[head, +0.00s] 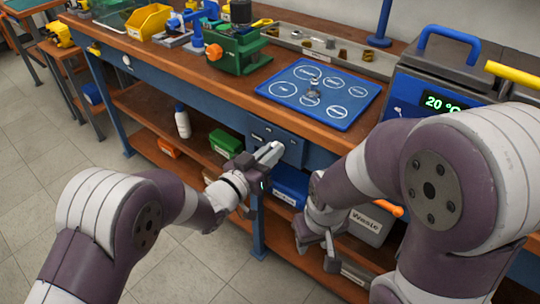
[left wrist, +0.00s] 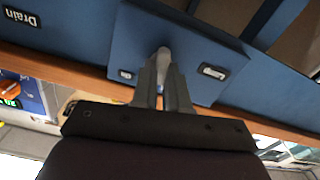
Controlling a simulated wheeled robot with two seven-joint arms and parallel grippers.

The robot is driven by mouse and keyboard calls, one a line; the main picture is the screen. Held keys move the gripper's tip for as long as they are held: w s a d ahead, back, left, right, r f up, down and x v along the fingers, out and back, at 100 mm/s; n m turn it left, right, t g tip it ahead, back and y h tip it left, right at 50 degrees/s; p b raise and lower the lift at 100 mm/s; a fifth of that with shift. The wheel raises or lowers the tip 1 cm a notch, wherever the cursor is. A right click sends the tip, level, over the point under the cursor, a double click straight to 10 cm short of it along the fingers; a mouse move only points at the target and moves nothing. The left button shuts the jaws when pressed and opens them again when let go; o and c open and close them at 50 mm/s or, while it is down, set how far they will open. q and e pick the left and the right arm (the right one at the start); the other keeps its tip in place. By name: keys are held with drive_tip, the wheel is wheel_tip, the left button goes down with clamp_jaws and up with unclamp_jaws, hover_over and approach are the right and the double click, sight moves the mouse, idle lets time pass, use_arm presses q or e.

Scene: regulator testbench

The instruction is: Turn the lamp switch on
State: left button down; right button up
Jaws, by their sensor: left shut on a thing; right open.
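The switch panel (head: 291,149) is a blue plate on the front of the workbench, below its wooden edge. The lamp switch (left wrist: 164,52) is a small pale lever, partly hidden by my fingers. My left gripper (head: 271,152) is at the panel; in the left wrist view its fingertips (left wrist: 164,68) are shut on the lever. The head view hides the switch behind this gripper. My right gripper (head: 330,250) is open and empty, low in front of the lower shelf.
Below are a white bottle (head: 182,122) and a grey waste bin (head: 368,226).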

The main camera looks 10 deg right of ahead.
use_arm(q)
drive_tip(key=shift+s+d+f+m+b, duration=0.1)
drive_tip(key=shift+m+b, duration=1.25)
drive_tip(key=shift+m, duration=1.1)
drive_tip(key=shift+s+f+m+b, duration=0.1)
drive_tip(key=shift+m+b, duration=1.2)
drive_tip(key=shift+m, duration=1.15)
drive_tip(key=c, duration=1.1)
unclamp_jaws()
drive_tip(key=shift+c, duration=0.2)
drive_tip(key=shift+r, duration=0.1)
